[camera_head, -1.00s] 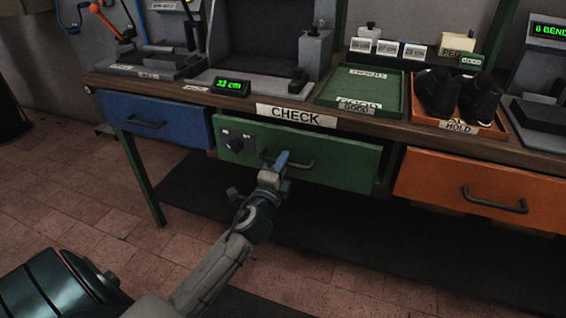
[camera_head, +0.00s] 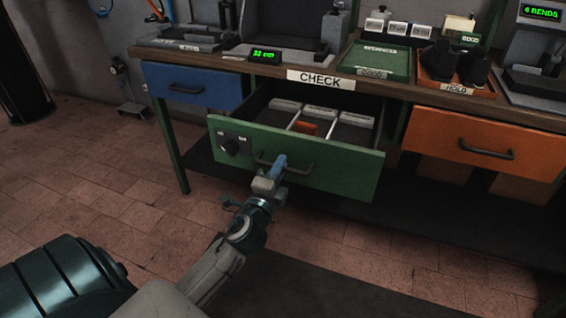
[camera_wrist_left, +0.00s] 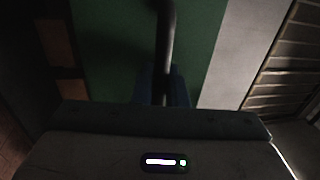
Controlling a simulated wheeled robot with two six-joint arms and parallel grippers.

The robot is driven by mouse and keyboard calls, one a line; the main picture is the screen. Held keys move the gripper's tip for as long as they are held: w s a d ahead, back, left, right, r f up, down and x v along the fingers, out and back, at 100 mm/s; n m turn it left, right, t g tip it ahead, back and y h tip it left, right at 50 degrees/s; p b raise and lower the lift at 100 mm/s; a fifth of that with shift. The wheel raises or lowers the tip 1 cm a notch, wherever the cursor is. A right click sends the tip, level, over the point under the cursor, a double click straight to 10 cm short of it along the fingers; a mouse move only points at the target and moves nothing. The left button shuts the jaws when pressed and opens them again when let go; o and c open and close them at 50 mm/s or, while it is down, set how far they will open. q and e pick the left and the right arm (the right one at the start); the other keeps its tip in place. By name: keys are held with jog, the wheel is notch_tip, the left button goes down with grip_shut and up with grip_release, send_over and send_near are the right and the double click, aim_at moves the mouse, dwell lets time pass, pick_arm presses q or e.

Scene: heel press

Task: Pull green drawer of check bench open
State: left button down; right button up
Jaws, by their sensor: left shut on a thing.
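The green drawer (camera_head: 330,167) of the check bench (camera_head: 410,88) is pulled partly out, and its inside shows divided compartments. An orange item (camera_head: 305,127) and several pale-edged dividers or boxes are in it. My left gripper (camera_head: 279,166) is shut on the left part of the dark bar handle (camera_head: 300,169) on the drawer front. In the left wrist view the handle (camera_wrist_left: 165,45) runs down between the blue fingers in front of the green panel (camera_wrist_left: 195,30). My right gripper is not in view.
A blue drawer (camera_head: 192,87) at left and an orange drawer (camera_head: 485,148) at right are shut. Black shoes (camera_head: 455,62) stand in the orange tray on the bench. The tiled floor (camera_head: 120,220) in front at left is clear.

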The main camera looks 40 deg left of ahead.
pick_arm(q)
jog(key=shift+r+v, duration=0.1)
jog(key=shift+v, duration=0.55)
jog(key=shift+r+v, duration=0.15)
jog(key=shift+v, duration=0.45)
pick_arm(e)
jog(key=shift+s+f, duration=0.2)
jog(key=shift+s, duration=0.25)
pick_arm(q)
jog(key=c, duration=1.5)
grip_release()
jog(key=shift+c, duration=0.2)
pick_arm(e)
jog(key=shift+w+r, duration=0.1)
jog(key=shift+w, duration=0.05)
